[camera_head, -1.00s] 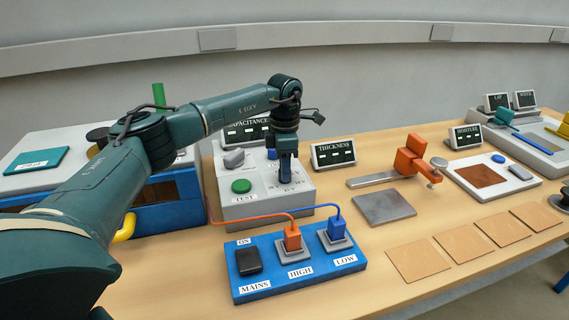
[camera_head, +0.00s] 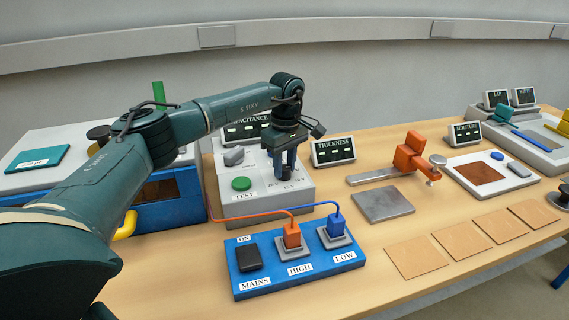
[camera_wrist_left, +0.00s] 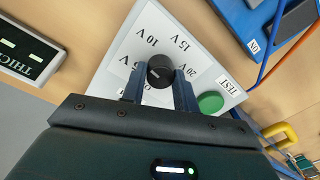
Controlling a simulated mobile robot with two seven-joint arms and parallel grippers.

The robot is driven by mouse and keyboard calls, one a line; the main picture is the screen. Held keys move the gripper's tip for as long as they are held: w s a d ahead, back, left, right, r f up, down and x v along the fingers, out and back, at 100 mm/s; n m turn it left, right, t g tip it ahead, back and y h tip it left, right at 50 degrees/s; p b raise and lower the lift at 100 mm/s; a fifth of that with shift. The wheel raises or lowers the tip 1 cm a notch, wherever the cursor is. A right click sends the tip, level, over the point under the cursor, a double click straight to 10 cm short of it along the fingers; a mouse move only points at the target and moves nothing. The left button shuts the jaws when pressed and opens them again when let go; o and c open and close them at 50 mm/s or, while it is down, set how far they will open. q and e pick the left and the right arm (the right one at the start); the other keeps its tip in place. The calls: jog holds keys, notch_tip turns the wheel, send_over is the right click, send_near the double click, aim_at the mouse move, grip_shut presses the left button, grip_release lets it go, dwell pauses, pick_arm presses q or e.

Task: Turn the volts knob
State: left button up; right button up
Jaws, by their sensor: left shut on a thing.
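The volts knob (camera_wrist_left: 160,71) is round and black in the left wrist view. It sits on a pale panel among the labels 10 V, 15 V and 20 V; another label is partly covered. A small pale mark shows on the knob, but I cannot tell which label it points to. My left gripper (camera_head: 287,172) points down over the grey capacitance box (camera_head: 265,207) in the head view, where its fingers hide the knob. In the left wrist view, the fingers of this gripper (camera_wrist_left: 160,78) are shut on the knob, one on each side. My right gripper is not in view.
A green test button (camera_head: 241,184) and a grey knob (camera_head: 234,156) are on the same box. In front, a blue mains block (camera_head: 300,281) carries a black switch and orange and blue plugs with cables. A thickness display (camera_head: 334,151) stands to the right.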

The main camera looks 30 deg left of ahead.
aim_at(286, 167)
pick_arm(q)
jog(key=shift+m, duration=2.2)
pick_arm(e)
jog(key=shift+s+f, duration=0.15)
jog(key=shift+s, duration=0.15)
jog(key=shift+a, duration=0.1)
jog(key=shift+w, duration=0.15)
pick_arm(q)
jog(key=o, duration=1)
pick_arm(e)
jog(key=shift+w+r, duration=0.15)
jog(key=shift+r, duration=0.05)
pick_arm(q)
jog(key=shift+r, duration=0.55)
notch_tip(286, 167, up, 12)
jog(key=shift+w+d+r+b, duration=0.1)
jog(key=shift+w+d+b, duration=0.05)
jog(key=shift+b, duration=0.55)
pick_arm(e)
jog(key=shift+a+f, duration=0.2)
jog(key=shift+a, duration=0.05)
